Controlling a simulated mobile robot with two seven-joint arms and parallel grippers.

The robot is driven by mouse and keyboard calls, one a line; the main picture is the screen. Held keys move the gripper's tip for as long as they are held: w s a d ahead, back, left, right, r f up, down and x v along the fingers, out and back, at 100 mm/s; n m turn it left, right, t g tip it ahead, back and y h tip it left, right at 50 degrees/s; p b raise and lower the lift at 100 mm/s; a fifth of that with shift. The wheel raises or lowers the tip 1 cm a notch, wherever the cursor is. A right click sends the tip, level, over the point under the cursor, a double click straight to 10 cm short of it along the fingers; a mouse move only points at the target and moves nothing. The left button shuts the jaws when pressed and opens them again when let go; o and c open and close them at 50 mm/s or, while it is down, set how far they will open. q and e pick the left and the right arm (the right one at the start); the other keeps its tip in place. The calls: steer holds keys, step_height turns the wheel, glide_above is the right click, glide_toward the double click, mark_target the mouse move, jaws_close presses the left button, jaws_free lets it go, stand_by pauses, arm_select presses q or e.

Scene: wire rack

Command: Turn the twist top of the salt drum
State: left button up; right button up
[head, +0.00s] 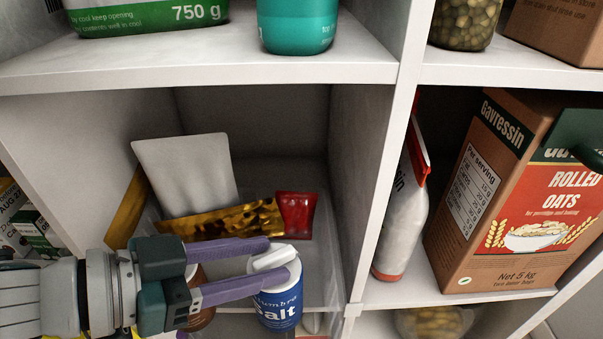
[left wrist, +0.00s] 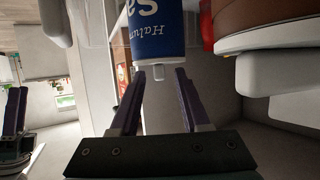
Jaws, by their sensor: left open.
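The salt drum (head: 281,304) is a blue cylinder with a white top (head: 272,259), standing upright in the lower left compartment. In the left wrist view the blue drum (left wrist: 157,35) appears at the top, with a small white part (left wrist: 158,73) near the fingertips. My left gripper (head: 283,256) is open, with one purple finger behind the white top and one in front of it. Its fingertips (left wrist: 160,75) show either side of the white part; I cannot tell whether they touch it. My right gripper (left wrist: 16,110) seems to show dark at the wrist view's left edge, its jaws unclear.
A gold packet (head: 225,220), a pale pouch (head: 187,172) and a red packet (head: 296,214) stand behind the drum. A brown jar is partly hidden by the fingers. A divider (head: 360,160) stands right of the drum, with a rolled oats box (head: 490,190) beyond.

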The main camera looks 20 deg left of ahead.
arm_select(q)
jaws_close()
stand_by(0.4)
steer(key=shift+w+a+m+g+h, duration=0.25)
steer(key=shift+m+g+h, duration=0.35)
steer(key=shift+m+h, duration=0.15)
steer(key=shift+m+b, duration=0.25)
steer(key=shift+b, duration=0.05)
steer(key=shift+g, duration=0.4)
steer(key=shift+s, duration=0.1)
jaws_free()
